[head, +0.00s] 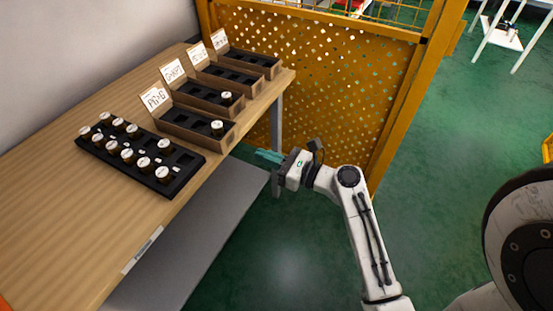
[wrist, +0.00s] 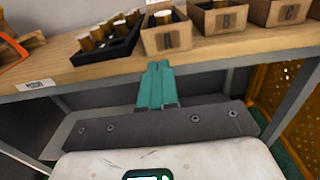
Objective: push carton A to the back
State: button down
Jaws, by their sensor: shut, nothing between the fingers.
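Carton A (head: 190,136) is a brown open box on the wooden table, beside the black tray, with one white-capped piece in it. In the wrist view its face, marked A (wrist: 170,42), is toward me, a little above and beyond my fingertips. My gripper (head: 268,156) is off the table's right side in the head view, apart from carton A. Its teal fingers show in the wrist view (wrist: 156,72), shut together and empty, pointing toward the table edge. The floor of carton A is partly hidden.
Carton B (wrist: 225,19) and carton C (wrist: 287,12) stand in a row beside carton A. A black tray (head: 125,157) with several white-capped pieces is on its other side. A yellow perforated fence (head: 315,75) stands behind. A grey shelf (head: 225,205) is below the tabletop.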

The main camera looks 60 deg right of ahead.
send_near(215, 136)
jog(key=w, duration=0.3)
jog(key=shift+a+f+p, duration=0.1)
jog(key=shift+f+p, duration=0.25)
jog(key=w+p, duration=0.2)
jog(key=w, duration=0.5)
jog(key=shift+w+a, duration=0.1)
jog(key=shift+a, duration=0.05)
